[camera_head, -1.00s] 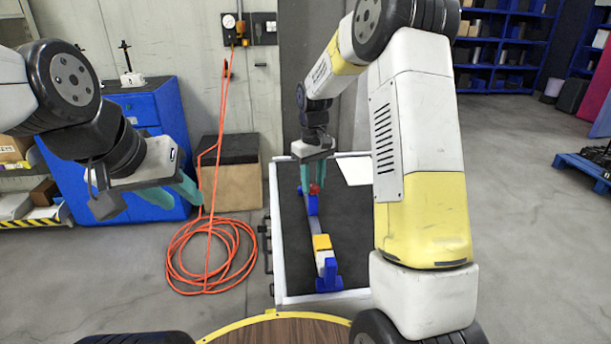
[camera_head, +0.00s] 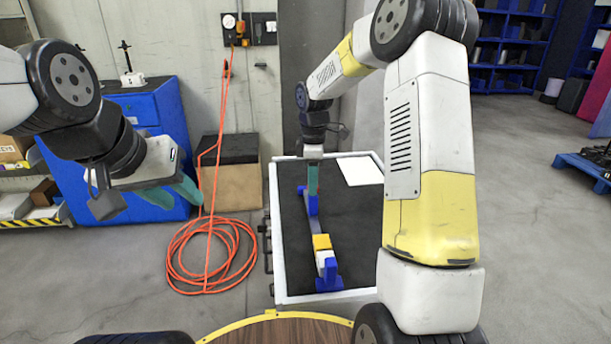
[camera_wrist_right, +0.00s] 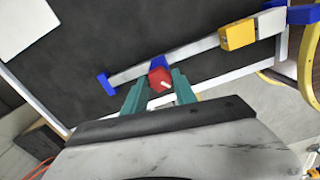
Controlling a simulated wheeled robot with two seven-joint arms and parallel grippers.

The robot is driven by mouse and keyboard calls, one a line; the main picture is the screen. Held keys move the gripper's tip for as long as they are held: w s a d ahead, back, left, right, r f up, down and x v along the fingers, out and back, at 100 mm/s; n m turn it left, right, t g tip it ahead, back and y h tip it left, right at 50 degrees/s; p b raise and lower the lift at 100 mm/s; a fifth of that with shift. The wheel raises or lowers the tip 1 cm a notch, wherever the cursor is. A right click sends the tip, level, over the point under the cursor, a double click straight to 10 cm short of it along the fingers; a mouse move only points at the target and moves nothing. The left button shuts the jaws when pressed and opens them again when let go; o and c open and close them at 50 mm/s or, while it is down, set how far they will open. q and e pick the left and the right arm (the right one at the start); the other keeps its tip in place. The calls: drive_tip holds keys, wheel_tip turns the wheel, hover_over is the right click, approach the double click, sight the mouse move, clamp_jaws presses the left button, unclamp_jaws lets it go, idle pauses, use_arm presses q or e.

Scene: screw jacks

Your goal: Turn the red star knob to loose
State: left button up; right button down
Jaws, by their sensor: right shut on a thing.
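The red star knob (camera_wrist_right: 160,79) shows in the right wrist view with a small white mark on it. It sits on the blue part of a screw jack with a long grey bar (camera_wrist_right: 190,54). My right gripper (camera_wrist_right: 158,84) is shut on the knob, one green finger on each side. In the head view the right gripper (camera_head: 312,180) points down over the jack's far end and hides the knob. My left gripper (camera_head: 185,192) hangs at the left, away from the jack; its finger gap is not clear.
The jack has a yellow block (camera_head: 321,242) and a blue end piece (camera_head: 328,276). It lies on a dark table top (camera_head: 350,225) with a white rim. A white sheet (camera_head: 360,171) lies at the back right. An orange hose (camera_head: 210,265) is coiled on the floor.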

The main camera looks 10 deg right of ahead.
drive_tip(key=n, duration=0.5)
drive_tip(key=shift+n, duration=0.3)
drive_tip(key=n, duration=0.5)
drive_tip(key=shift+n, duration=0.3)
drive_tip(key=c, duration=1)
unclamp_jaws()
drive_tip(key=shift+r, duration=0.1)
wheel_tip(320, 180, up, 8)
drive_tip(key=shift+f, duration=0.2)
